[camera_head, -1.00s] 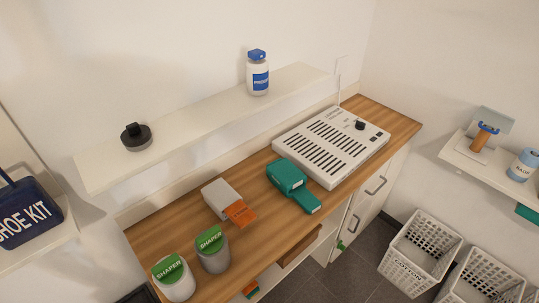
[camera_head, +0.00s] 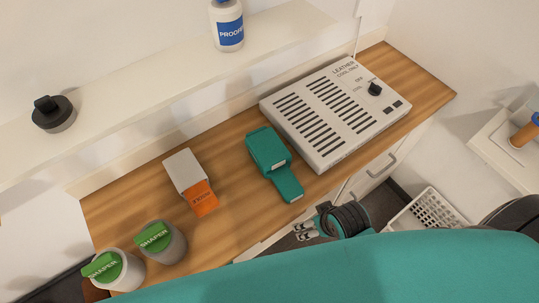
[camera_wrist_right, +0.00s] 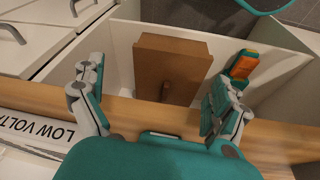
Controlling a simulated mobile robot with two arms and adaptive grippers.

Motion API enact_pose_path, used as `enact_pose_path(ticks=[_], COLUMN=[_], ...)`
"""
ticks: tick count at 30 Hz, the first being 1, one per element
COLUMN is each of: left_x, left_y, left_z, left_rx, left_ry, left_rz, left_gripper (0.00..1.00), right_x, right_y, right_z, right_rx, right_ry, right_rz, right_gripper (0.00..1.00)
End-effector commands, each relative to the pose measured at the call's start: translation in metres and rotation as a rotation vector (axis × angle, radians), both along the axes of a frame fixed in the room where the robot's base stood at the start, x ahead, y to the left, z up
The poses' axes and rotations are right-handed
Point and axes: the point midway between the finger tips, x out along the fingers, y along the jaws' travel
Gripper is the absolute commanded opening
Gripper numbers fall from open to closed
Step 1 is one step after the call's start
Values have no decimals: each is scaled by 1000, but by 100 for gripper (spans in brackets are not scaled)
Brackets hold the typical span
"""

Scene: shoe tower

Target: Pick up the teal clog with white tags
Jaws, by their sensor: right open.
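The teal clog (camera_head: 266,150) lies on the wooden counter, left of the white vented box. It has a broad body and a narrower end pointing to the front edge, with small white tags. My right gripper (camera_head: 301,231) is open and empty, in front of the counter and a little below the clog's narrow end in the picture, apart from it. In the right wrist view its two fingers (camera_wrist_right: 153,85) are spread wide over the counter's front edge. I cannot make out the clog for sure in that view. My left gripper is not in view.
The wooden counter (camera_head: 225,225) also holds a white and orange item (camera_head: 186,172), two green-lidded SHAPER jars (camera_head: 165,246) and the vented box (camera_head: 335,110). Below it, the wrist view shows an open compartment with a brown box (camera_wrist_right: 172,68) and an orange-and-teal item (camera_wrist_right: 243,64).

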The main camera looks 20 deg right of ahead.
Motion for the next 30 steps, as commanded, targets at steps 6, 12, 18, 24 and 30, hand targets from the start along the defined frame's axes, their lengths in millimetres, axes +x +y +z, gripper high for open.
enact_pose_path(ticks=[6, 12, 18, 24, 30], left_x=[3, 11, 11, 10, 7], left_y=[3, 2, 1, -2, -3], left_z=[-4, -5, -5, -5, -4], left_rx=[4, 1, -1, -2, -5], left_ry=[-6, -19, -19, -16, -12], left_rz=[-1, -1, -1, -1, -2], left_gripper=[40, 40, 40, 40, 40], right_x=[1, 16, 31, 36, 35], right_y=[-3, -3, 4, 19, 31], right_z=[56, 94, 111, 132, 147], right_rx=[2, 18, 63, 139, 206], right_ry=[-82, -306, -512, -713, -831], right_rz=[-8, -15, 7, 52, 89], right_gripper=[100, 100, 100, 100, 100])
